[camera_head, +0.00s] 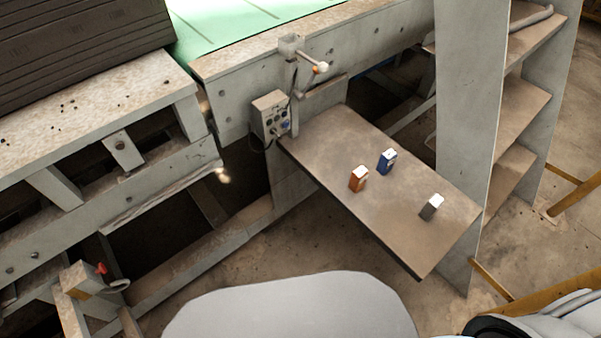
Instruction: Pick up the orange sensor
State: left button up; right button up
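The orange sensor (357,180) is a small upright block with a pale top. It stands near the middle of a brown tabletop (330,135). A similar blue block (386,162) stands just behind it to the right, a little apart. A dark grey block with a white top (431,208) stands further right, nearer the table's right end. Neither of my grippers shows in the head view. Nothing touches or covers the orange sensor.
A grey control box (270,117) with knobs and a crank lever (312,72) sit at the table's left end. A tall shelf unit (470,90) stands close at the right. A yellow bar (540,305) is at the lower right. The tabletop around the blocks is clear.

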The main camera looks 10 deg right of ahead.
aim_at(358, 178)
jog(key=u, duration=0.75)
jog(key=i, duration=1.15)
jog(key=z, duration=3.35)
